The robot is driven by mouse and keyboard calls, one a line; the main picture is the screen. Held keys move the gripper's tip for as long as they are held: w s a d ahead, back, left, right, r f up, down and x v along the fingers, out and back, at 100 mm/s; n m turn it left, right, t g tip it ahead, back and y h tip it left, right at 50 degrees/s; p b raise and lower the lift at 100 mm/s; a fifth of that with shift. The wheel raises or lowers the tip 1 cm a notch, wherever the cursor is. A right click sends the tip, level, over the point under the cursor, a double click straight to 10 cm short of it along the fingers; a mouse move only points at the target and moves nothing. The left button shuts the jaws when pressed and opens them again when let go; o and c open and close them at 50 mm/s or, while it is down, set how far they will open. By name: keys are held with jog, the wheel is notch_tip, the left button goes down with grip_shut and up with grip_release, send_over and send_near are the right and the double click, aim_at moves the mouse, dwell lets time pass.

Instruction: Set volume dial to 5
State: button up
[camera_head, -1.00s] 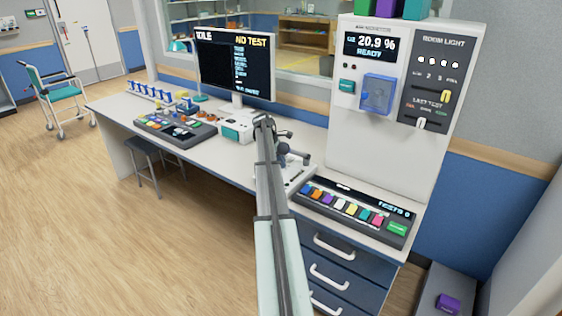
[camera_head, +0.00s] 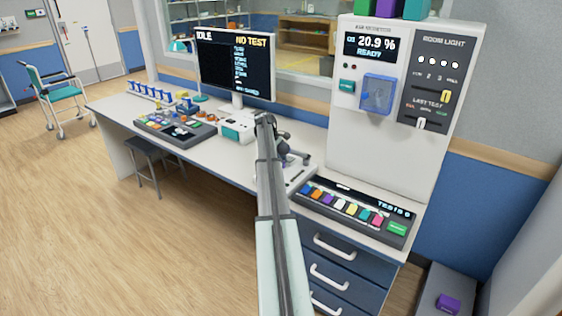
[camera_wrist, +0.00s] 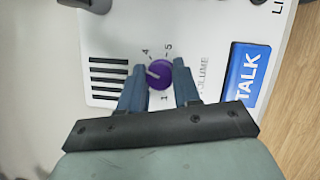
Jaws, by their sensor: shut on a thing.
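The purple volume dial (camera_wrist: 160,75) shows in the wrist view on a white panel lettered VOLUME. Its white pointer line faces left and slightly up, below the printed 4. The 5 is printed above the dial at upper right and the 1 below it. Any marks at the left are hidden behind a finger. My gripper (camera_wrist: 158,72) has one blue finger on each side of the dial and is shut on it. In the head view, the end of my arm is over the white intercom panel (camera_head: 297,176), and the dial is hidden there.
A blue TALK button (camera_wrist: 244,76) lies right of the dial, and a dark slotted grille (camera_wrist: 108,76) lies left. In the head view, a keyed console (camera_head: 355,212) and a tall wall unit (camera_head: 375,150) stand to the right, and a monitor (camera_head: 235,65) behind.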

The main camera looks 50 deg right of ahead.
jog(key=shift+m, duration=0.6)
jog(key=shift+m+y, duration=0.3)
jog(key=o, duration=1.1)
jog(key=shift+c, duration=0.2)
jog(key=d+v, duration=0.1)
jog(key=v, duration=1.2)
jog(key=shift+w+a+r, duration=0.2)
jog(key=shift+a+r, duration=0.2)
jog(key=shift+a, duration=0.1)
